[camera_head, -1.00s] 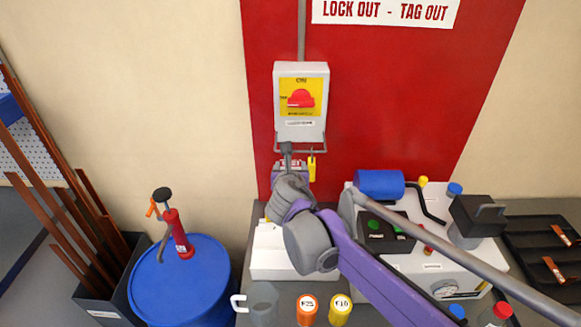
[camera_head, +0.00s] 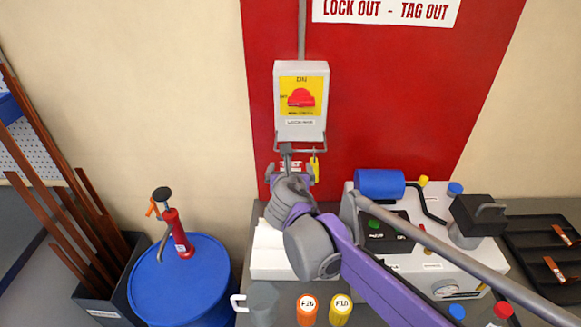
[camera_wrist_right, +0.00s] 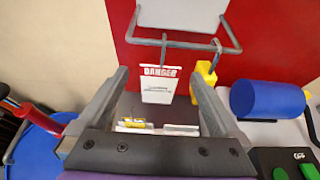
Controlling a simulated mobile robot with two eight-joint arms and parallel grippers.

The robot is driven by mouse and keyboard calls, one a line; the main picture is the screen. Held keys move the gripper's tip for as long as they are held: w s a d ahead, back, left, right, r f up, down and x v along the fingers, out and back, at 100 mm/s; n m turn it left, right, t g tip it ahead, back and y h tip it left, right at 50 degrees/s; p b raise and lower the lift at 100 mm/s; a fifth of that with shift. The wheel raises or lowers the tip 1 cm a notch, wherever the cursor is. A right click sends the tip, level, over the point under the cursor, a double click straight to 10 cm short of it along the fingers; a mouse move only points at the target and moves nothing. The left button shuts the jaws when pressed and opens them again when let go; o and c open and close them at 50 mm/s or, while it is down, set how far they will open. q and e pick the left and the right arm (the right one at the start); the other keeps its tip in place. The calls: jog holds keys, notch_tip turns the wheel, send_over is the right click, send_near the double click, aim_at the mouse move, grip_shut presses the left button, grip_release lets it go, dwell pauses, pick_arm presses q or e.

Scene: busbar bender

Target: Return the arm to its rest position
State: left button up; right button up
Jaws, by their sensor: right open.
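My right arm comes in from the lower right in the head view. Its gripper (camera_head: 291,174) is just below the switch box. In the right wrist view the gripper (camera_wrist_right: 158,80) is open, with one finger on each side of a white-and-red DANGER tag (camera_wrist_right: 159,86). The tag hangs from the grey bar (camera_wrist_right: 187,46) and shows gaps to both fingers. In the head view the tag (camera_head: 291,165) is partly hidden by the gripper. A yellow padlock (camera_wrist_right: 203,80) hangs from the bar beside the right finger. My left gripper is not in view.
The grey switch box (camera_head: 301,127) with a red knob (camera_head: 301,97) is above the gripper. The bender (camera_head: 432,262) stands under and right of my arm. A blue drum (camera_head: 180,285) with a red tool (camera_head: 176,230) stands left. Cups (camera_head: 307,308) line the front.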

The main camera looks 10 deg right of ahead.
jog(key=v, duration=0.9)
jog(key=s+d+f+m+g, duration=0.5)
jog(key=s+d+f+m, duration=0.55)
jog(key=m, duration=0.75)
jog(key=s+a+f+m+g+y, duration=0.2)
jog(key=s+f+m, duration=0.9)
jog(key=m, duration=0.4)
jog(key=shift+s+a+f+m+g+y, duration=0.2)
jog(key=shift+s+a+m+g+y, duration=0.15)
jog(key=shift+s, duration=0.45)
jog(key=shift+d, duration=0.1)
